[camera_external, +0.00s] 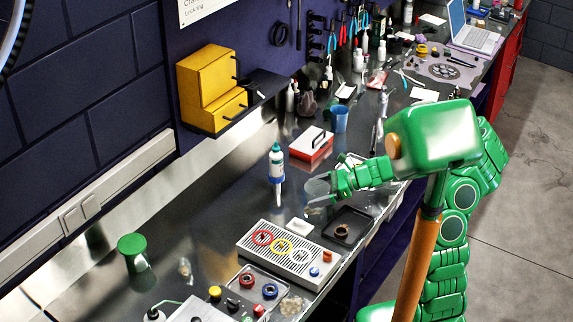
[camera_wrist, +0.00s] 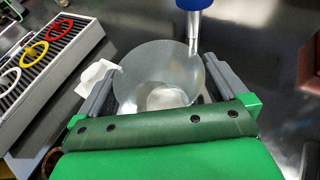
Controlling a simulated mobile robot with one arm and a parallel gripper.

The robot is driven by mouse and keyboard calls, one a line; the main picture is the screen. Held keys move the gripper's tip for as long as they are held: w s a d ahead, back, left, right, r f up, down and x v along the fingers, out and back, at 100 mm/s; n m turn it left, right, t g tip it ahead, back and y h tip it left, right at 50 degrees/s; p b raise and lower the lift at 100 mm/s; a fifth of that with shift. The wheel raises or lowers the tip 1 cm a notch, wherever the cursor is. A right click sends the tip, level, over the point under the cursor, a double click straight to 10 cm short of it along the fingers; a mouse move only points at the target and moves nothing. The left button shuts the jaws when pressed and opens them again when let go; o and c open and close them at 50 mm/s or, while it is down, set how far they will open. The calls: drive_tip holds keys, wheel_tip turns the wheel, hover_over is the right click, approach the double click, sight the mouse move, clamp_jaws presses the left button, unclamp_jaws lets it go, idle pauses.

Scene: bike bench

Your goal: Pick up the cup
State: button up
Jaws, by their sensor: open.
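A clear, see-through cup (camera_external: 317,187) stands on the metal bench just in front of my gripper (camera_external: 322,201). In the wrist view the cup (camera_wrist: 150,62) shows its round rim from above, between the two grey fingers of my open gripper (camera_wrist: 162,72). The fingers lie on either side of it; whether they touch it I cannot tell. The near lower part of the cup is hidden by the green gripper body. A second cup-like thing, a blue tumbler (camera_external: 340,120), stands farther along the bench.
A slotted grey tray with coloured rings (camera_external: 291,272) lies nearer the camera, beside a dark tray (camera_external: 348,217). A red and white box (camera_external: 311,148) is behind. Bare bench shows left of the bottle.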

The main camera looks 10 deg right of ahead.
drive_tip(key=c, duration=0.8)
drive_tip(key=shift+r, duration=0.1)
